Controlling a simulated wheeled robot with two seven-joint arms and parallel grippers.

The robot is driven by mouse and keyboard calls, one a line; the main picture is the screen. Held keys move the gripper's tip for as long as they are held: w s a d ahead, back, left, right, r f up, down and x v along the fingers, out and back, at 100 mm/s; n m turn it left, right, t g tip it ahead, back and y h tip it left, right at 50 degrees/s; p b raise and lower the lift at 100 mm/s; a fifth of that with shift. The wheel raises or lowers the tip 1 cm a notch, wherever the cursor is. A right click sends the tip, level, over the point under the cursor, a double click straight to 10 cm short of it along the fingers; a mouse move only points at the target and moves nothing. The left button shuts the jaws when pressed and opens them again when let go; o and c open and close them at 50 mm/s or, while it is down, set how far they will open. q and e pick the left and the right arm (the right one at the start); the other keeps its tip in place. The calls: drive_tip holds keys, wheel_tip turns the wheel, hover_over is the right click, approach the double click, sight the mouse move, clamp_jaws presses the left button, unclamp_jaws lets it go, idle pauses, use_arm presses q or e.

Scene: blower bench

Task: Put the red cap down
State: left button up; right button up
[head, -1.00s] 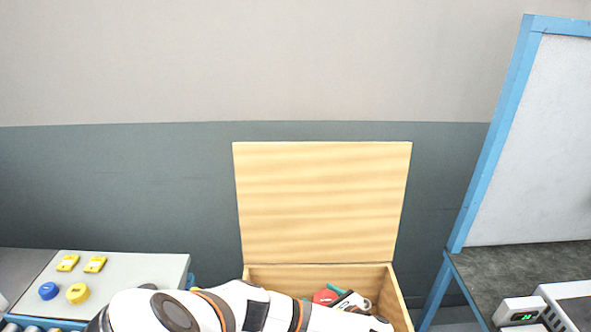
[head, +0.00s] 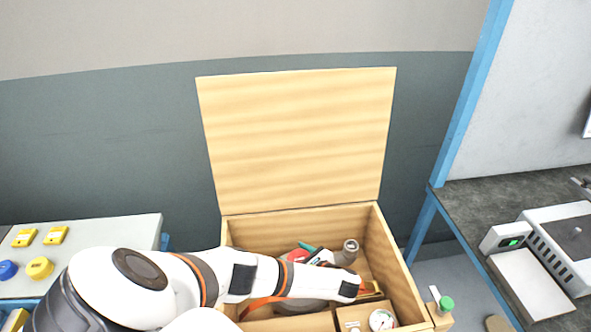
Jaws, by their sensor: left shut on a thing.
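My left arm comes in from the left and reaches over the open wooden box (head: 399,270). My left gripper (head: 345,287) is at the end of this arm, low over the box, and is shut on the red cap. A red, rounded part that looks like the red cap (head: 298,256) shows just behind the wrist, inside the box outline. It is partly covered, and I cannot tell whether it touches anything below. My right gripper is not in view.
The box lid (head: 295,140) stands open at the back. A grey cylinder (head: 348,250), teal and white pieces and a round gauge (head: 381,319) are in the box. A green-topped item (head: 446,304) is at its right. A button panel (head: 95,240) stands left, a dark bench (head: 480,210) right.

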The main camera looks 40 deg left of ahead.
use_arm(q)
drive_tip(key=shift+a+f+b, duration=0.1)
drive_tip(key=shift+f+b, duration=0.5)
drive_tip(key=shift+f, duration=1.45)
drive_tip(key=shift+f+b, duration=0.5)
drive_tip(key=shift+f, duration=0.15)
drive_tip(key=o, duration=1.2)
